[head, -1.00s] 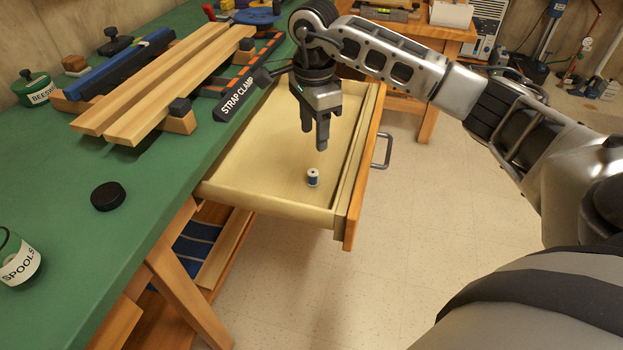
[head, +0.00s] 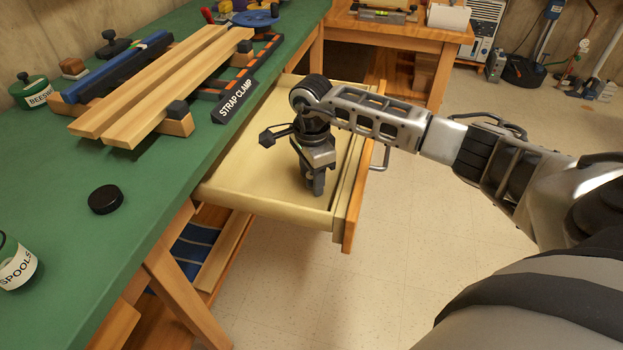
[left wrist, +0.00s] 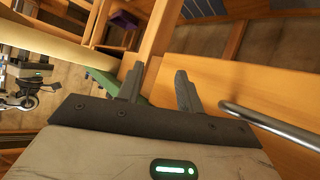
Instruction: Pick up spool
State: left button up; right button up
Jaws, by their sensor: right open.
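My right gripper (head: 317,188) is open and points down inside the pulled-out wooden drawer (head: 265,207), near its front end. The spool, a small white and blue one in the earlier head frame, does not show now; the gripper covers the spot where it stood. I cannot tell whether the fingers are around it. My left gripper shows only in the left wrist view (left wrist: 159,78); its fingers are apart with nothing seen between them.
A jar labelled SPOOLS (head: 17,268) stands at the left edge of the green bench (head: 60,225), with a black lid (head: 105,199) nearby. A strap clamp (head: 237,98) and wooden boards (head: 165,85) lie further back. A metal handle (left wrist: 270,122) is close to my left gripper.

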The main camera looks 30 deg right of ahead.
grip_shut()
jog(key=shift+r, duration=0.1)
